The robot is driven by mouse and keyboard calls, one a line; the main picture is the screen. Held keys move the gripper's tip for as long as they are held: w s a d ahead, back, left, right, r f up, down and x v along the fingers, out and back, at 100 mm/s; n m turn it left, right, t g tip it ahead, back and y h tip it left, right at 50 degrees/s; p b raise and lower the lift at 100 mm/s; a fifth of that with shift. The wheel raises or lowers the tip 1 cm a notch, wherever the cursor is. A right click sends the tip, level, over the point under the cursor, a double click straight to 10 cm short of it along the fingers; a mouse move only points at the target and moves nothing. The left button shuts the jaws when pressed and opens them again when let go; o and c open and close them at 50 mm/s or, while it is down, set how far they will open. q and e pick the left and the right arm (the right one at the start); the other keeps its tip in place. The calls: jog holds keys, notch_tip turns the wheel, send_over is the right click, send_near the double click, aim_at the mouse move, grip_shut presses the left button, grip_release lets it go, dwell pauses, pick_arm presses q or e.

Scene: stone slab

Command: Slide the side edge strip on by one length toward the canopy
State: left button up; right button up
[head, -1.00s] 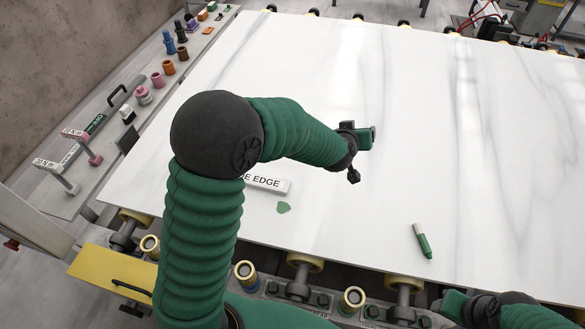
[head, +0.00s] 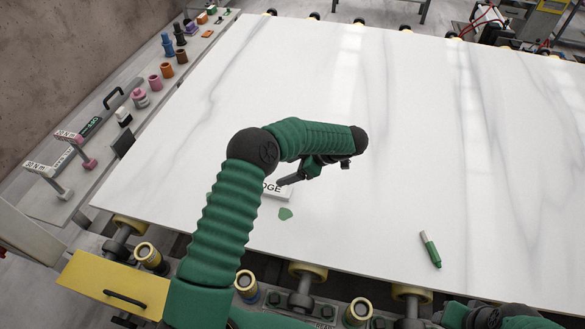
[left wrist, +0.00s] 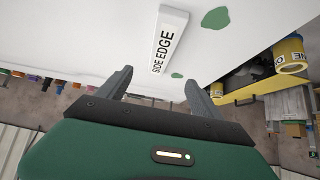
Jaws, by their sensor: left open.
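The side edge strip (head: 272,193) is a pale bar marked "SIDE EDGE", lying on the white slab (head: 400,150) near its front left. My left arm hides part of it in the head view. My left gripper (head: 285,181) is open and empty, just above and beside the strip's right end. In the left wrist view the strip (left wrist: 169,42) lies ahead of the open fingers (left wrist: 157,78), roughly lengthwise away from me, apart from both fingers. My right gripper (head: 470,314) shows only partly at the bottom right; its jaws are unclear. I cannot pick out the canopy.
Green patches lie on the slab near the strip, one at its front right (head: 285,214). A green and white marker (head: 430,250) lies farther right. A side ledge at the left carries tools and coloured cups (head: 154,82). Yellow rollers (head: 309,271) line the front edge. The middle slab is clear.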

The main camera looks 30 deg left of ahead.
pick_arm(q)
jog(key=p+x, duration=0.1)
jog(key=x, duration=1.5)
jog(key=shift+a, duration=0.15)
jog(key=shift+s, duration=0.1)
jog(key=shift+d, duration=0.2)
jog(key=shift+c, duration=0.5)
grip_shut()
